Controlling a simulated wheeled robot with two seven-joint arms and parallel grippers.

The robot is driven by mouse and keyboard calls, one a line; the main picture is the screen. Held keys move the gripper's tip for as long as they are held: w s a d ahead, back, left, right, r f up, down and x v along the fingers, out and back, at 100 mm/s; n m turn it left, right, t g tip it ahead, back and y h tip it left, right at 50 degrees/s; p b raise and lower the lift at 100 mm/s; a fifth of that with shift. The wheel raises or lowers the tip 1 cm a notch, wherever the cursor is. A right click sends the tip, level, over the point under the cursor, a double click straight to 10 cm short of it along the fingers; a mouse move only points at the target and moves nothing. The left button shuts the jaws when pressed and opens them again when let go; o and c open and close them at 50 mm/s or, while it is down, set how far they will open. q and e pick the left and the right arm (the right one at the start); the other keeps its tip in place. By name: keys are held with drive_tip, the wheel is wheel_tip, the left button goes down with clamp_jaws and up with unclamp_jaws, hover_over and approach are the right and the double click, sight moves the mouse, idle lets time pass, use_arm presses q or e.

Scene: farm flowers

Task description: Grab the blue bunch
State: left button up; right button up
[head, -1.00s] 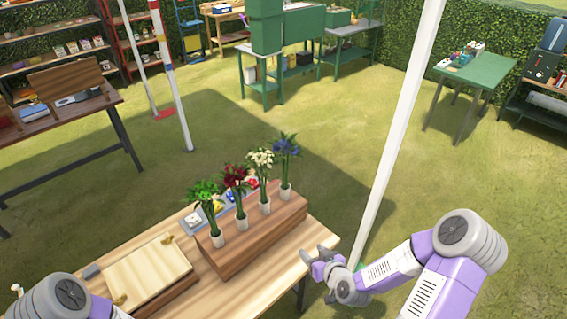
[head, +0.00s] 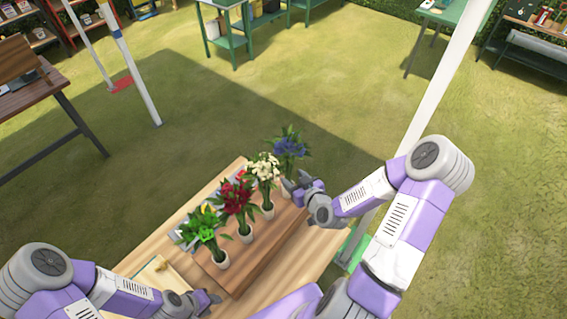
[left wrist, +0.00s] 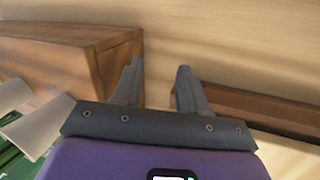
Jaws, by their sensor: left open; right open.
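The blue bunch (head: 290,146) stands at the far right end of a row of flower bunches on a wooden block (head: 262,252). Its lower part is partly hidden by my right gripper. My right gripper (head: 296,184) is open beside it, in front of its stems; I cannot tell whether it touches. My left gripper (head: 214,298) is open and low over the table near the block's near left end. In the left wrist view its open fingers (left wrist: 158,78) have nothing between them, with the block (left wrist: 85,65) to the left.
White (head: 263,168), red (head: 236,197) and green (head: 202,228) bunches stand in white pots beside the blue one. A pale board (head: 158,275) lies on the table (head: 140,262) at left. A white pole (head: 440,95) rises behind my right arm.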

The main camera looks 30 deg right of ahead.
drive_tip(key=shift+p+x, duration=0.65)
drive_tip(key=shift+x, duration=2.5)
drive_tip(key=shift+c, duration=0.4)
drive_tip(key=shift+r, duration=0.1)
clamp_jaws()
